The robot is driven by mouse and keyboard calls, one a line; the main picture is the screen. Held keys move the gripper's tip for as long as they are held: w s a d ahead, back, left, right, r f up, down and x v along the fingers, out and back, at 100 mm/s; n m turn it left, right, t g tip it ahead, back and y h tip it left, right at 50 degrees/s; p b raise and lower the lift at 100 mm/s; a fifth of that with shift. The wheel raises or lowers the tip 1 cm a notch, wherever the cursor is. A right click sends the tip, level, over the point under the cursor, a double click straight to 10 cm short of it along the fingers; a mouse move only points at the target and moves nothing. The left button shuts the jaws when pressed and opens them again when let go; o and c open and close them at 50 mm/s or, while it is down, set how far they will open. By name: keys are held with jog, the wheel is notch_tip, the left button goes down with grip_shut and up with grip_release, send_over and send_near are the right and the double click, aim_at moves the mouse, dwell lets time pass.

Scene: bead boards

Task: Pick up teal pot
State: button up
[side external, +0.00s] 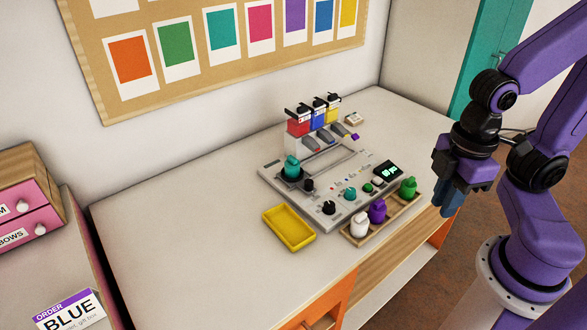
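The teal pot (292,170) stands upright at the back left corner of the grey machine (320,217), in a dark round seat, with a narrower top. My gripper (447,207) hangs at the right, past the table's right front edge and well apart from the teal pot. Its blue finger parts point down and overlap in this view, so the gap between them is hidden.
A wooden tray (355,237) at the machine's front holds white (360,223), purple (377,211) and green (408,187) pots. A yellow tray (289,228) lies left. Red, blue and yellow containers (318,115) rise behind. The table's left (190,240) is clear.

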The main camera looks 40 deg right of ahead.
jog(key=o, duration=0.9)
jog(key=w+a+r+n+h, duration=0.1)
jog(key=w+a+n, duration=0.35)
jog(key=w, duration=0.75)
jog(key=n+t+h, duration=0.2)
jog(key=n+h, duration=0.2)
jog(key=n, duration=0.2)
send_over(291, 163)
jog(key=a, duration=0.1)
jog(key=shift+m, duration=0.25)
jog(key=f, duration=1.4)
jog(key=shift+s+a, duration=0.2)
jog(key=shift+s, duration=0.2)
jog(key=shift+a+x, duration=0.2)
jog(key=shift+x, duration=1.25)
jog(key=shift+a+x, duration=0.2)
jog(key=shift+x, duration=1.25)
